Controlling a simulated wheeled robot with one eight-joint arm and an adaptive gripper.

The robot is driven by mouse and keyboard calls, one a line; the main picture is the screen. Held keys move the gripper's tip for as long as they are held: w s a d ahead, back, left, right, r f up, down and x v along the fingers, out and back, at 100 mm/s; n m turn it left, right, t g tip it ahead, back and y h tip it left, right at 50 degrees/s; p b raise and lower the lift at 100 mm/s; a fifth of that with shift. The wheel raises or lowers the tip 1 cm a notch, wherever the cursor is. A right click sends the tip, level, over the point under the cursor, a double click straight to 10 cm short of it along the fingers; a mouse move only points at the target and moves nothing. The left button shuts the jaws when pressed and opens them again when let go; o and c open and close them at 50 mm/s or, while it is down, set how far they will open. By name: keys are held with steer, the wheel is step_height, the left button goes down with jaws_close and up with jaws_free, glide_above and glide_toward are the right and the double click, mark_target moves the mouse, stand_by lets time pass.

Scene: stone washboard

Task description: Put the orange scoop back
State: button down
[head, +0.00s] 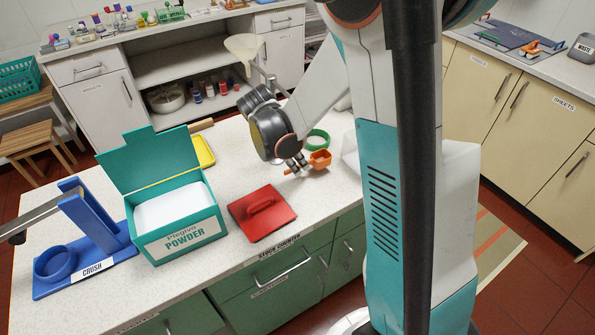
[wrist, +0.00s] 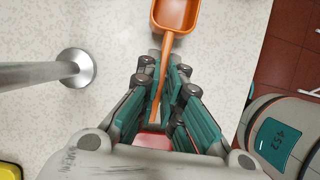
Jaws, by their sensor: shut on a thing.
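The orange scoop (head: 320,159) is held by my gripper (head: 298,163) over the counter, near its right end. In the wrist view the scoop's bowl (wrist: 176,14) points away from my gripper (wrist: 167,92), and its handle runs between the fingers, which are shut on it. The open teal powder box (head: 180,239), full of white powder, stands to the left of my gripper.
A metal stand's base (wrist: 76,68) and pole are left of my gripper in the wrist view. A green ring (head: 318,138) lies behind the scoop. A yellow tray (head: 203,151) sits behind the box. A blue crusher (head: 84,232) stands at left.

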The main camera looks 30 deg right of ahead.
steer(key=shift+f, duration=1.1)
steer(key=shift+f+b, duration=0.2)
steer(key=shift+b, duration=0.2)
steer(key=c, duration=1.8)
jaws_free()
steer(key=shift+o, duration=0.2)
steer(key=shift+r, duration=0.1)
steer(key=shift+r, duration=0.1)
